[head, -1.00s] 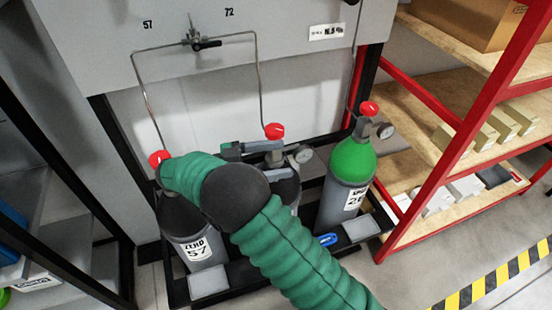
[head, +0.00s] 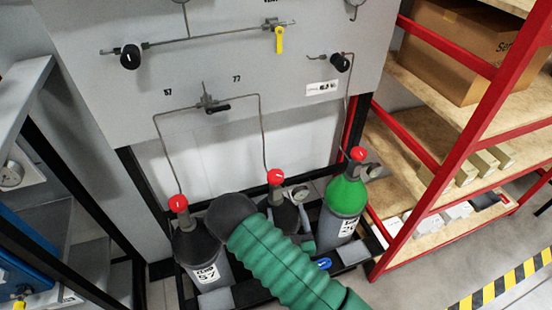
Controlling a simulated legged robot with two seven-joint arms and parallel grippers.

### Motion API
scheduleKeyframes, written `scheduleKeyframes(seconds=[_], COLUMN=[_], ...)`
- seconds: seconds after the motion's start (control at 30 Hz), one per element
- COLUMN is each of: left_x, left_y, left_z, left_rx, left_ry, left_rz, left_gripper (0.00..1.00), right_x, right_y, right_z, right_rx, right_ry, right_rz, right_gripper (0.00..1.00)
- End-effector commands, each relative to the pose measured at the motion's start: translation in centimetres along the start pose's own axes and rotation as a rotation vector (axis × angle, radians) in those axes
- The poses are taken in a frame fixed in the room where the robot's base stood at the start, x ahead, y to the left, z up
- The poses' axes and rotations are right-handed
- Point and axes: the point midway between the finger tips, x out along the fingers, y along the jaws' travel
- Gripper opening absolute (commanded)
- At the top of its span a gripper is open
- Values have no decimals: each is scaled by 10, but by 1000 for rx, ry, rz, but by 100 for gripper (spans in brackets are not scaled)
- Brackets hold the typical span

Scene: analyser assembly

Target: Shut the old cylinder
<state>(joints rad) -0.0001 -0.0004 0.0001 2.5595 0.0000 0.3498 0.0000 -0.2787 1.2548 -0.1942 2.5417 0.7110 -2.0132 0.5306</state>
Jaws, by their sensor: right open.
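Three gas cylinders stand in a row below the grey panel, each topped by a red valve knob. The left cylinder (head: 203,250) is dark grey with a label reading 57; its red knob (head: 178,203) has a pipe beside it. The middle cylinder (head: 284,216) is dark and mostly hidden by my right arm; its red knob (head: 275,177) shows. The right cylinder (head: 345,200) has a green shoulder and a red knob (head: 358,154). I cannot tell which is the old one. My right gripper (head: 306,236) is mostly hidden behind my green-sleeved arm, beside the middle cylinder, apart from the knobs.
The grey panel (head: 110,90) carries a changeover valve (head: 209,104) marked 57 and what looks like 77, a black knob (head: 131,57) and a yellow lever (head: 279,40). A red-framed shelf (head: 455,130) with boxes stands right. Another rack stands left. Floor is free at lower right.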

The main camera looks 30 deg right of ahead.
Motion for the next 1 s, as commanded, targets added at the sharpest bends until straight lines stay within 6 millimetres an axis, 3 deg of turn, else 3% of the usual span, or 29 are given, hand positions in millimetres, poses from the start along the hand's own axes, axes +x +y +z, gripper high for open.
scheduleKeyframes(seconds=[0.1, 0.27, 0.4, 0.63, 0.73, 0.8, 1.0], left_x=[6, 32, 63, 114, 118, 110, 108], left_y=[0, 0, 0, 0, 0, 0, 0], left_z=[2, 8, 16, 28, 29, 27, 26], left_rx=[0, 0, 0, 0, 0, 0, 0], left_ry=[-1, -2, -2, -2, -2, -2, -1], left_rz=[0, 0, 0, 0, 0, 0, 0], left_gripper=[59, 59, 59, 59, 59, 59, 59], right_x=[-1, 25, 57, 79, 107, 124, 156], right_y=[0, -2, -4, -3, -3, -3, -4], right_z=[10, 15, 20, 20, 15, 9, 11], right_rx=[29, 31, 31, 31, 28, 25, 24], right_ry=[-43, -31, -29, -30, -30, -33, -36], right_rz=[-21, -20, -21, -19, -20, -20, -19], right_gripper=[73, 73, 73, 73, 73, 73, 73])
